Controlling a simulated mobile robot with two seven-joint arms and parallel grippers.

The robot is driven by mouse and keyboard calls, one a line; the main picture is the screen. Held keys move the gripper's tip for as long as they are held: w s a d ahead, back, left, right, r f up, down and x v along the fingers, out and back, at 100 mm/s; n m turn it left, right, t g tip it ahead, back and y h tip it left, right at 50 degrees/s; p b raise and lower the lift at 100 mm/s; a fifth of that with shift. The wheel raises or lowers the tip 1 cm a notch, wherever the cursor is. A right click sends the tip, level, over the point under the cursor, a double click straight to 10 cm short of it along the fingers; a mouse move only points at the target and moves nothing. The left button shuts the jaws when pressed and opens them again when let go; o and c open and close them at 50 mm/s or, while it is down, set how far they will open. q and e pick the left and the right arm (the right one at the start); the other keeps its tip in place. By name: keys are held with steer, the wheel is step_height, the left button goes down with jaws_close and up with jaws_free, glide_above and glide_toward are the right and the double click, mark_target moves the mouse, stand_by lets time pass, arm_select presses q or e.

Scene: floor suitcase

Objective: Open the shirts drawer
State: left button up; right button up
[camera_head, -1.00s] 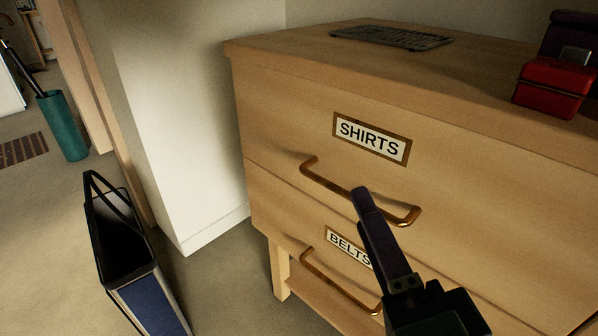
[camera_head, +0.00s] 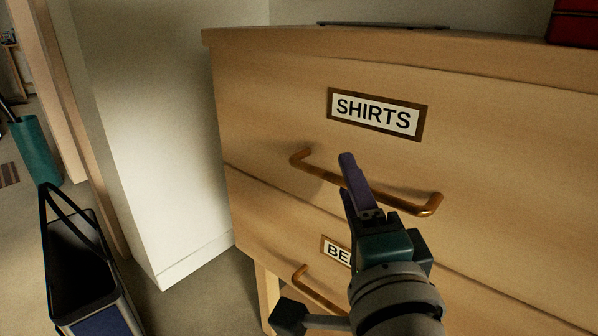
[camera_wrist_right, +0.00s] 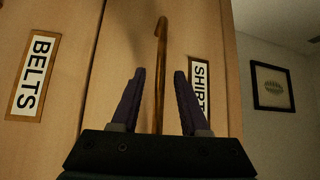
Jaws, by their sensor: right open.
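The shirts drawer (camera_head: 270,115) is the upper drawer of a light wooden chest and is closed, its front flush. Its white SHIRTS label (camera_head: 373,114) has a brown frame. Below it is the drawer's copper bar handle (camera_head: 402,204). My right gripper (camera_head: 350,160) is at this handle, with one dark finger crossing in front of the bar in the head view. In the right wrist view, the open fingers (camera_wrist_right: 160,76) stand on either side of the handle (camera_wrist_right: 161,45), with gaps showing. How deep the bar sits between them is hard to tell. My left gripper is not in view.
The belts drawer's handle (camera_head: 318,289) is just below, partly behind my right arm. A dark-blue bag (camera_head: 85,265) stands on the floor at left, with a teal bin (camera_head: 37,150) beyond. A red box (camera_head: 574,27) sits on the chest top.

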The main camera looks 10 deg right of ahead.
steer(key=shift+w, duration=0.35)
jaws_close()
stand_by(1.2)
